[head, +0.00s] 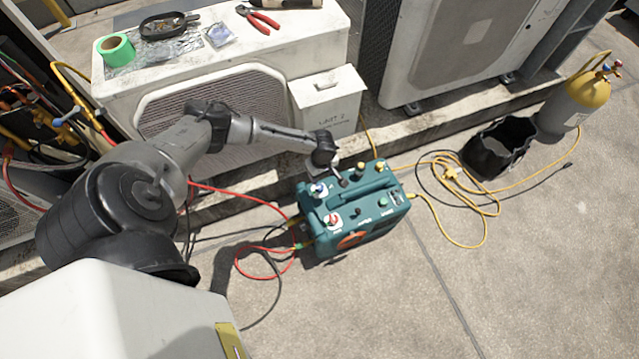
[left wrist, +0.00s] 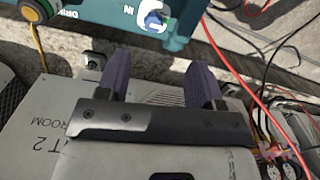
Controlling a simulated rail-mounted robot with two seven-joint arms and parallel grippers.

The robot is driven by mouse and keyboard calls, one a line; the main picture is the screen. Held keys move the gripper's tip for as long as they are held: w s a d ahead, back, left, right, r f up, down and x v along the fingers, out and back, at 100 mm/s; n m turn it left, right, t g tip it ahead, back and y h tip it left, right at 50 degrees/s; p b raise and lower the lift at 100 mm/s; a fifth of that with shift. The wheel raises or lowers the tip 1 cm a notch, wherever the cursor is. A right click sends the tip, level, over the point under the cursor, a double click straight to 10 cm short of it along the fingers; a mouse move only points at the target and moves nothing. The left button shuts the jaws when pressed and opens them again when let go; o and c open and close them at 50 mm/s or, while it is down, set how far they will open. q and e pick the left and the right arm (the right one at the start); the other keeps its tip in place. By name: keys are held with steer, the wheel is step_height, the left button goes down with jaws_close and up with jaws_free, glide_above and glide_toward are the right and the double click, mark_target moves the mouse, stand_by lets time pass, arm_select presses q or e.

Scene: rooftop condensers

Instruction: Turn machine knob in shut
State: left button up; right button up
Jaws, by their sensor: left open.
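The teal machine (head: 352,232) stands on the concrete floor in the head view, with several knobs and fittings on its top. Its "IN" knob is blue on a white plate; it shows at the top of the left wrist view (left wrist: 153,21) and at the machine's left end in the head view (head: 318,188). A red knob (head: 333,220) sits nearer the front. My left gripper (head: 341,180) is over the machine's back edge. In the left wrist view its two purple fingers (left wrist: 158,68) are apart and empty, with the knob beyond their tips, not between them. My right gripper is not in view.
A white condenser (head: 215,100) with tools on top stands behind, with a "UNIT 2" box (head: 327,100) beside it. Red and yellow hoses (head: 265,275) lie around the machine. A black bag (head: 497,150) and yellow cylinder (head: 580,95) stand right. Floor in front is clear.

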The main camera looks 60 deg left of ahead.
mark_target(320, 187)
arm_select(q)
steer(key=shift+n, duration=0.7)
steer(key=a+f+b, duration=0.1)
steer(key=f+b, duration=0.2)
steer(key=f, duration=0.1)
steer(key=f+b, duration=0.3)
steer(key=f, duration=0.2)
steer(key=a+f+b, duration=0.1)
steer(key=f+b, duration=0.2)
steer(key=f, duration=0.2)
steer(key=shift+w+a, duration=0.3)
steer(key=shift+a, duration=0.05)
steer(key=shift+f+b, duration=0.55)
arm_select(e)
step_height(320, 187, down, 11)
